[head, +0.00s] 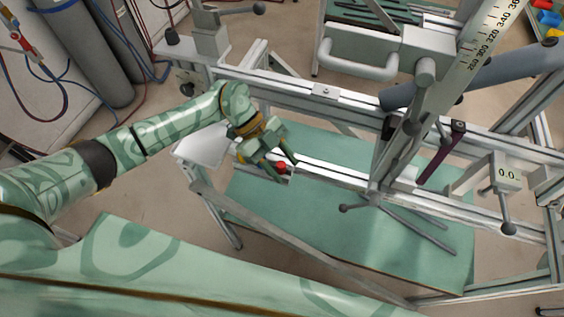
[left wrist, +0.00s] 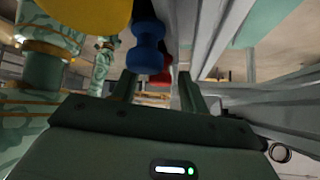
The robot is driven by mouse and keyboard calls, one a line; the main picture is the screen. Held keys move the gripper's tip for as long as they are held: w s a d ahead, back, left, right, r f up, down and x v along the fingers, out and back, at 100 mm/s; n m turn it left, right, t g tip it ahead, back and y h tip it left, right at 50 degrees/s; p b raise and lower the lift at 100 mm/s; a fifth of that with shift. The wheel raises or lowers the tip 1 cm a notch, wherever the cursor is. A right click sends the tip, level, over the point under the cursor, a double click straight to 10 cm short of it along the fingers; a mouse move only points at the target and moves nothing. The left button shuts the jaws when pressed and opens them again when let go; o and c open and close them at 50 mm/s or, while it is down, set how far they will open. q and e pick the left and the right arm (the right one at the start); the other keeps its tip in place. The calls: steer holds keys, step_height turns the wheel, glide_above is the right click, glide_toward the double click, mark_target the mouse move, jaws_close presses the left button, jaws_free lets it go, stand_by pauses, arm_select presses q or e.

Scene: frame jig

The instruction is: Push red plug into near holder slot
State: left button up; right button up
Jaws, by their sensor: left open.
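The red plug (head: 281,168) shows as a small red shape at the left end of the pale middle rail in the head view. It also shows in the left wrist view (left wrist: 159,79), partly hidden behind a blue plug (left wrist: 146,52). My left gripper (head: 283,165) is open, its fingers to either side of the red plug in the picture. In the left wrist view its two fingers (left wrist: 158,90) stand apart, with the red plug seen between them. I cannot tell whether they touch it. The near holder slot cannot be made out. My right gripper is out of view.
A yellow rounded piece (left wrist: 88,12) is close to the left wrist camera. The metal frame's rails (head: 340,178) run right from the gripper. A clamp with handles (head: 378,195) stands across them. A green board (head: 300,215) lies below.

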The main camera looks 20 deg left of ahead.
arm_select(q)
steer(key=v, duration=1.2)
steer(key=shift+d, duration=0.1)
